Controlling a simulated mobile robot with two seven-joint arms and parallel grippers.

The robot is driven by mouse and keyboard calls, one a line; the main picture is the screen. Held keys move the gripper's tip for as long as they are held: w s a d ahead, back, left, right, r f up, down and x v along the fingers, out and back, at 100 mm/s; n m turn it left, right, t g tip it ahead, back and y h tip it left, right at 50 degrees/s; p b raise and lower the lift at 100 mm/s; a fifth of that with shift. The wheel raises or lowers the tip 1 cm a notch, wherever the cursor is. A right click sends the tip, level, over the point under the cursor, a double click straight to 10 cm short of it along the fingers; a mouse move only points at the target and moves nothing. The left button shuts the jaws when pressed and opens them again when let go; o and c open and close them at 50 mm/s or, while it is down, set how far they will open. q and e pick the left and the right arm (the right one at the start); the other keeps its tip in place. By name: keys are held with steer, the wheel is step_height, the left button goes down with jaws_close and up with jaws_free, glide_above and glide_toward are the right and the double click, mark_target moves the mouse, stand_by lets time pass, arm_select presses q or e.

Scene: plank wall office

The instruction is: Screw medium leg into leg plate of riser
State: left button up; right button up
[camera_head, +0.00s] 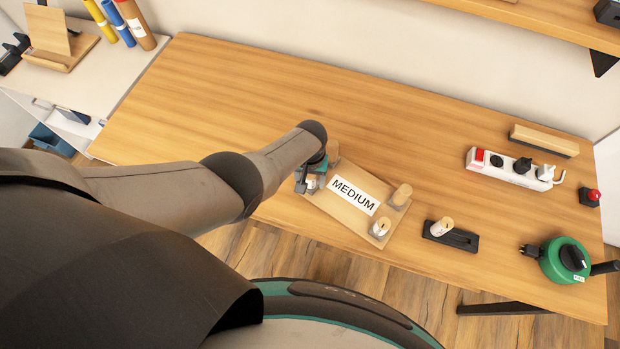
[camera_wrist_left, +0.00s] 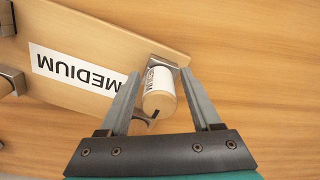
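The riser (camera_head: 335,208) is a wooden board with a MEDIUM label, lying on the table with legs standing at its corners. In the left wrist view, the riser board (camera_wrist_left: 110,35) shows with a grey metal leg plate (camera_wrist_left: 160,62) at its corner. A medium leg (camera_wrist_left: 158,88), round with a white label, stands at that plate; whether it is fully seated cannot be told. My left gripper (camera_wrist_left: 160,80) has a finger on each side of this leg, with gaps visible. In the head view my left gripper (camera_head: 312,178) is partly hidden by its arm. My right gripper is out of view.
A black holder (camera_head: 465,240) with another leg (camera_head: 441,226) stands right of the riser. A green reel (camera_head: 560,262), a power strip (camera_head: 515,170), a wooden block (camera_head: 545,141) and a red button (camera_head: 593,195) are farther right. The table's back left is clear.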

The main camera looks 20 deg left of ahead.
arm_select(q)
steer(key=n, duration=0.5)
steer(key=shift+d, duration=0.1)
steer(key=n, duration=0.4)
steer(key=shift+w+d+n, duration=0.15)
steer(key=shift+w+n, duration=0.05)
steer(key=shift+n, duration=0.2)
jaws_close()
stand_by(1.0)
steer(key=c, duration=1)
jaws_free()
steer(key=o, duration=0.5)
steer(key=shift+o, duration=0.2)
steer(key=shift+r, duration=0.1)
